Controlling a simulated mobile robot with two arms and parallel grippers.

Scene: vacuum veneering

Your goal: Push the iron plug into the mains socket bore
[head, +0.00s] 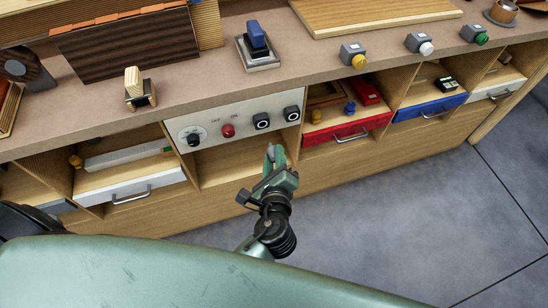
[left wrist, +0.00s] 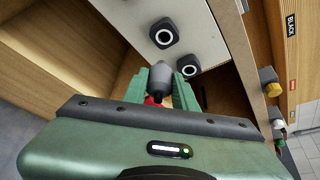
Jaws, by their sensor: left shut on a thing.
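My left gripper (head: 275,172) is in front of the open bay below the control panel, shut on the iron plug (head: 270,152), a small grey piece. In the left wrist view the grey plug (left wrist: 160,76) stands between the green fingers (left wrist: 159,90), its tip towards the panel. Two dark square sockets with pale rings sit side by side on the light panel (head: 214,113): the left socket (head: 261,120) and the right socket (head: 291,113). They also show in the left wrist view. The plug appears below and apart from both. I cannot tell which is the mains bore.
The panel also has a red button (head: 228,130) and a dial (head: 192,138). A white drawer (head: 132,192) stands left of the bay, a red drawer (head: 345,131) right. A blue-handled device (head: 257,40) stands on the bench. The grey floor (head: 400,220) is clear at right.

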